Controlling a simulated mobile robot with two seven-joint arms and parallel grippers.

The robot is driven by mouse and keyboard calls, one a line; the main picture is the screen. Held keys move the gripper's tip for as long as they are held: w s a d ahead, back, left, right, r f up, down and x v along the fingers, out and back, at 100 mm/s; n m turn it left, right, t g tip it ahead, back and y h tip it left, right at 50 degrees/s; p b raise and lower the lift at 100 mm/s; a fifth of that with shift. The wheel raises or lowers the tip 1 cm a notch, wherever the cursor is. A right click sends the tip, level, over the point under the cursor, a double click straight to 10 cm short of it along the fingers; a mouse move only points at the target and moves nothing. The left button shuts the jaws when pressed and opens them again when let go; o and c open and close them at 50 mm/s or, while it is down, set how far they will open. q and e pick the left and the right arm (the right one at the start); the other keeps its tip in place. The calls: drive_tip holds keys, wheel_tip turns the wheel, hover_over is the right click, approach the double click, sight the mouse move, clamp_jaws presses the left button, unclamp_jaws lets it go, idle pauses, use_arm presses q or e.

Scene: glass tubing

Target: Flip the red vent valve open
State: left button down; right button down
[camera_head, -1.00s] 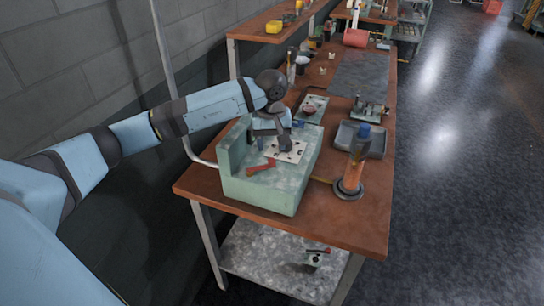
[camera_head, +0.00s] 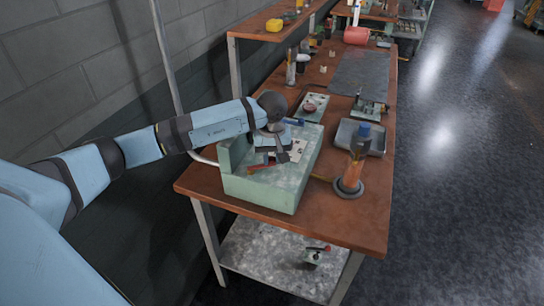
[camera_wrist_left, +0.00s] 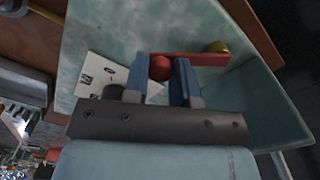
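The red vent valve lever (camera_head: 260,167) is on the front part of the pale green block (camera_head: 265,190). In the left wrist view the red lever (camera_wrist_left: 195,59) runs sideways, with a brass-coloured piece (camera_wrist_left: 217,47) at its right end and a round red knob (camera_wrist_left: 160,68) at its left end. My left gripper (camera_wrist_left: 161,66) has its two blue fingers apart, one on each side of the knob. I cannot tell whether they touch it. In the head view my left gripper (camera_head: 268,158) is low over the block and partly hides the lever. My right gripper is not in view.
A white plate with dark markings (camera_head: 298,150) lies on the block. The block's raised wall (camera_head: 228,153) stands on the left. A copper-coloured cylinder (camera_head: 354,173) on a round base and a grey tray (camera_head: 375,148) stand right of the block on the brown bench (camera_head: 340,225).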

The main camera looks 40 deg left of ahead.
use_arm(q)
drive_tip(key=shift+w+a+f+n+b, duration=0.25)
drive_tip(key=shift+a+n+b, duration=0.1)
drive_tip(key=shift+n+b, duration=0.45)
drive_tip(key=shift+w+a+r+n+b, duration=0.1)
drive_tip(key=shift+a+r+n+b, duration=0.1)
drive_tip(key=shift+n+b, duration=0.2)
drive_tip(key=c, duration=0.9)
unclamp_jaws()
drive_tip(key=shift+r, duration=0.1)
wheel_tip(320, 180, up, 14)
drive_tip(key=shift+f+b, duration=0.1)
drive_tip(key=shift+b, duration=0.35)
